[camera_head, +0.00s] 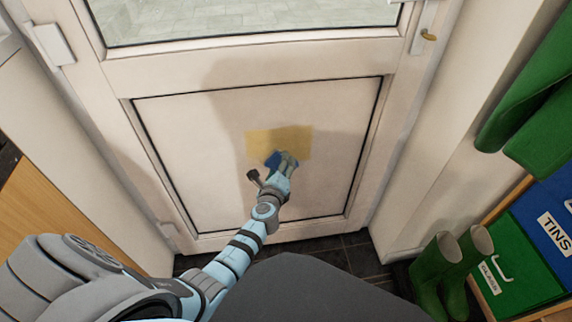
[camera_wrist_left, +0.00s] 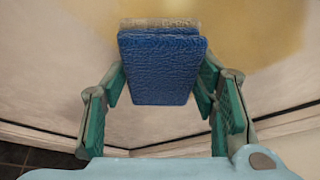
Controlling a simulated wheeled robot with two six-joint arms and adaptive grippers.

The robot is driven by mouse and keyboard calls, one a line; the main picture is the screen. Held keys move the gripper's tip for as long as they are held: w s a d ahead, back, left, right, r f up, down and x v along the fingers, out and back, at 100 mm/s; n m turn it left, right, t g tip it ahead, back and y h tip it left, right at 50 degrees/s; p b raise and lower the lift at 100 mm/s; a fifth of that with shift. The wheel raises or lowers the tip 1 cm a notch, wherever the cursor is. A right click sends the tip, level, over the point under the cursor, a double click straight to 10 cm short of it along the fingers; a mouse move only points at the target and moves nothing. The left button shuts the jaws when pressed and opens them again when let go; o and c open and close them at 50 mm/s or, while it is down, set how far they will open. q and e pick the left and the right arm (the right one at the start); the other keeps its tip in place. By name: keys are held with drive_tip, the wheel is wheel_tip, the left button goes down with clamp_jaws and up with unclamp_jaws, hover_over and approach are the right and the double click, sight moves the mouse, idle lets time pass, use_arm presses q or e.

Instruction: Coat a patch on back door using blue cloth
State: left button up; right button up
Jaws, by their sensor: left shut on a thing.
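The white back door (camera_head: 205,190) fills the middle of the head view, with a framed lower panel. A yellowish patch (camera_head: 262,141) is on that panel; it also shows at the top of the left wrist view (camera_wrist_left: 252,40). My left gripper (camera_head: 283,163) is at the patch's lower edge, shut on the blue cloth (camera_wrist_left: 162,70). The cloth looks like a folded pad between the green fingers, with a greyish strip along its far edge. In the head view the gripper hides part of the cloth (camera_head: 272,158). I cannot tell whether the cloth touches the door. My right gripper is not in view.
Green boots (camera_head: 437,268) stand on the dark tiled floor at right, beside green (camera_head: 520,270) and blue (camera_head: 548,215) recycling boxes. A green garment (camera_head: 530,95) hangs above. The door handle (camera_head: 428,36) is at top right. A wooden unit (camera_head: 40,215) stands at left.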

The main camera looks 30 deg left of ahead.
use_arm(q)
drive_tip(key=shift+s+a+p, duration=0.1)
drive_tip(key=shift+s+a, duration=0.85)
drive_tip(key=shift+a, duration=0.4)
drive_tip(key=shift+s+a+p, duration=0.15)
drive_tip(key=shift+s+a, duration=0.75)
drive_tip(key=shift+a, duration=0.45)
drive_tip(key=shift+s+a+p, duration=0.1)
drive_tip(key=shift+s+a, duration=0.85)
drive_tip(key=shift+a, duration=0.4)
drive_tip(key=shift+s+d+p, duration=0.15)
drive_tip(key=shift+s+d, duration=0.8)
drive_tip(key=shift+s, duration=0.25)
drive_tip(key=shift+s+d+p, duration=0.15)
drive_tip(key=shift+s+d, duration=0.75)
drive_tip(key=shift+s, duration=0.25)
drive_tip(key=shift+s+d, duration=0.95)
drive_tip(key=shift+s, duration=0.25)
drive_tip(key=shift+a, duration=0.1)
